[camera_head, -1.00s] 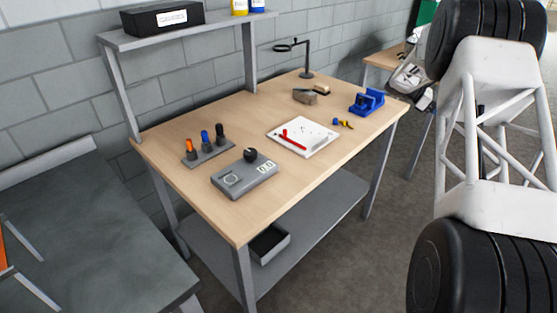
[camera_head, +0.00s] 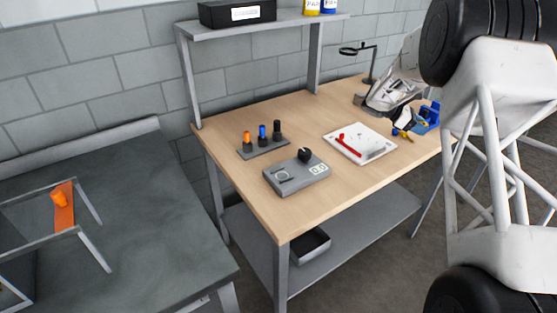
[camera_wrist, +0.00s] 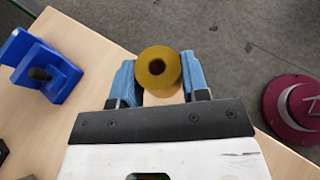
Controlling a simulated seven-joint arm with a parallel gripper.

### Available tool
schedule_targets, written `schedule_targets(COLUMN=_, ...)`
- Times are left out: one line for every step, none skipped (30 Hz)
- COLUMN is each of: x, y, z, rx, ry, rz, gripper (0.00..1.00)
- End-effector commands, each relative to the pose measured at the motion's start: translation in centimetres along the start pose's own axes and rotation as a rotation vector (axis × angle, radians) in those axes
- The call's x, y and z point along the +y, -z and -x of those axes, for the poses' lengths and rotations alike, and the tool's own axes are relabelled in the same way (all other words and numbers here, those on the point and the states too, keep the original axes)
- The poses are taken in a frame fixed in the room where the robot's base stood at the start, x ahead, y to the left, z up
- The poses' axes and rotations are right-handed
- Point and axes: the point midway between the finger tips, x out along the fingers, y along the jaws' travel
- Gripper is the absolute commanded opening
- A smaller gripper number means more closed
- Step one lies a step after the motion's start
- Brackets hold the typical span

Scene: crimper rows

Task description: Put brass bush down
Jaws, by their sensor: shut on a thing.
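The brass bush (camera_wrist: 158,72) is a short yellow cylinder with a dark hole. In the wrist view it sits between the two blue fingers of my gripper (camera_wrist: 160,82), which are shut on it, with its holed end facing the camera. The table edge lies just beyond it in that view. In the head view my gripper (camera_head: 404,128) is low over the right part of the wooden table (camera_head: 270,210). The bush is too small there to tell apart from the blue and yellow bits around the fingers. I cannot tell whether the bush touches the table.
A blue vise (camera_wrist: 48,72) stands close beside my gripper. A grey meter (camera_head: 297,175) and a rack of tools (camera_head: 263,146) stand further left. The table's front strip is clear.

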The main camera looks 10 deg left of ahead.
Motion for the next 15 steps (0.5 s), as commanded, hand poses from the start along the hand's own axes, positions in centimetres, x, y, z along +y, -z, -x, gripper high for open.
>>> schedule_targets(x=-0.2, y=0.7, z=1.6, rx=0.000, ry=-0.019, rz=0.008, gripper=0.10)
schedule_targets(x=-0.3, y=1.1, z=2.4, rx=0.000, ry=-0.029, rz=0.012, gripper=0.10)
schedule_targets(x=-0.5, y=1.6, z=3.5, rx=0.000, ry=-0.042, rz=0.017, gripper=0.10)
schedule_targets(x=-0.7, y=2.0, z=4.2, rx=0.000, ry=-0.052, rz=0.022, gripper=0.10)
schedule_targets(x=-0.8, y=2.4, z=5.0, rx=0.000, ry=-0.061, rz=0.026, gripper=0.10)
schedule_targets(x=-1.1, y=3.0, z=6.0, rx=0.000, ry=-0.075, rz=0.032, gripper=0.10)
schedule_targets(x=-1.2, y=3.3, z=6.8, rx=0.000, ry=-0.084, rz=0.036, gripper=0.10)
schedule_targets(x=-1.4, y=3.7, z=7.6, rx=0.000, ry=-0.094, rz=0.039, gripper=0.10)
schedule_targets(x=-1.6, y=4.2, z=8.6, rx=0.000, ry=-0.108, rz=0.045, gripper=0.10)
schedule_targets(x=-1.8, y=4.5, z=9.3, rx=0.000, ry=-0.117, rz=0.048, gripper=0.10)
schedule_targets(x=-2.0, y=4.9, z=10.1, rx=0.000, ry=-0.128, rz=0.053, gripper=0.10)
schedule_targets(x=-2.3, y=5.4, z=11.2, rx=-0.001, ry=-0.141, rz=0.058, gripper=0.10)
schedule_targets(x=-2.5, y=5.8, z=11.9, rx=-0.001, ry=-0.151, rz=0.062, gripper=0.10)
schedule_targets(x=-2.8, y=6.1, z=12.7, rx=-0.001, ry=-0.161, rz=0.067, gripper=0.10)
schedule_targets(x=-3.1, y=6.6, z=13.7, rx=-0.001, ry=-0.175, rz=0.072, gripper=0.10)
